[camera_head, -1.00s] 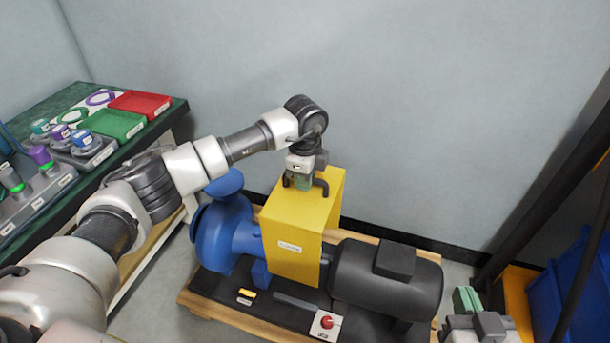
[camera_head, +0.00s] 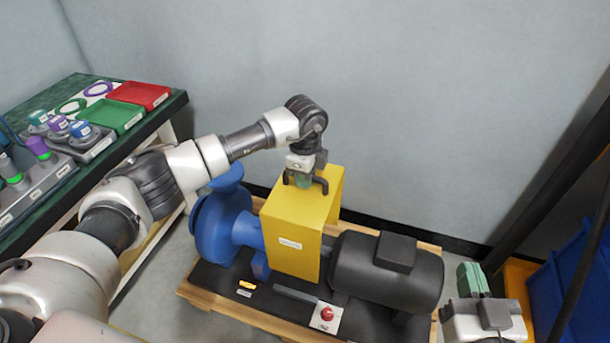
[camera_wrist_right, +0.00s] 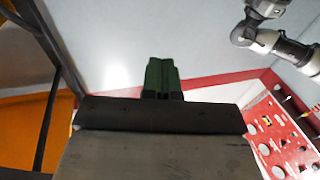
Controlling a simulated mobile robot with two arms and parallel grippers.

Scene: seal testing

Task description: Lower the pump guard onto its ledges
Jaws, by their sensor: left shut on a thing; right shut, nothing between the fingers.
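The yellow pump guard (camera_head: 296,240) is a box-like cover with a white label and a black handle on top. It stands over the shaft between the blue pump (camera_head: 222,225) and the black motor (camera_head: 385,270). My left gripper (camera_head: 303,181) is shut on the guard's handle from above. The ledges are hidden behind the guard, so I cannot tell whether it touches them. My right gripper (camera_head: 472,280) is at the lower right, shut and empty, apart from the motor. Its green fingers also show closed together in the right wrist view (camera_wrist_right: 161,78).
The pump unit sits on a black base on a wooden pallet (camera_head: 225,312), with a red button box (camera_head: 326,317) at the front. A green bench (camera_head: 62,200) with trays is at left. A blue bin (camera_head: 572,280) and dark posts stand at right.

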